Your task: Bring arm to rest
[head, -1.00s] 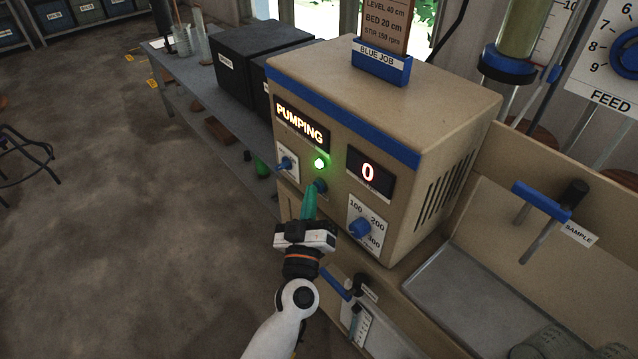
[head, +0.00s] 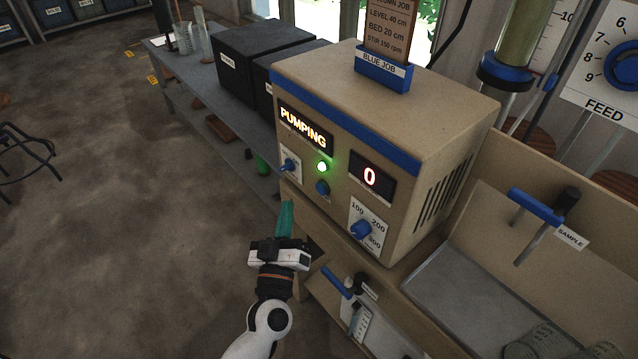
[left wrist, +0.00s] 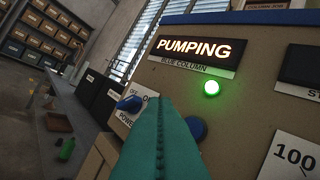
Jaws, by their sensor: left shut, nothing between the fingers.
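My left gripper (head: 285,217) is shut and empty, its teal fingers together. It stands in front of the lower left of the beige control box (head: 440,125), apart from the blue push button (head: 322,188). In the left wrist view the teal fingers (left wrist: 160,130) cover part of the panel, with the blue button (left wrist: 197,128) just right of them. The box's display (head: 303,127) reads PUMPING, a green lamp (head: 322,167) is lit, and a second display (head: 371,177) reads 0. My right gripper is not in view.
A blue power knob (head: 290,166) and a blue dial (head: 361,230) stick out of the panel. Below is a blue-handled valve (head: 336,281). A metal tray (head: 465,275) and a sample tap (head: 536,207) are at the right. Open floor lies at the left.

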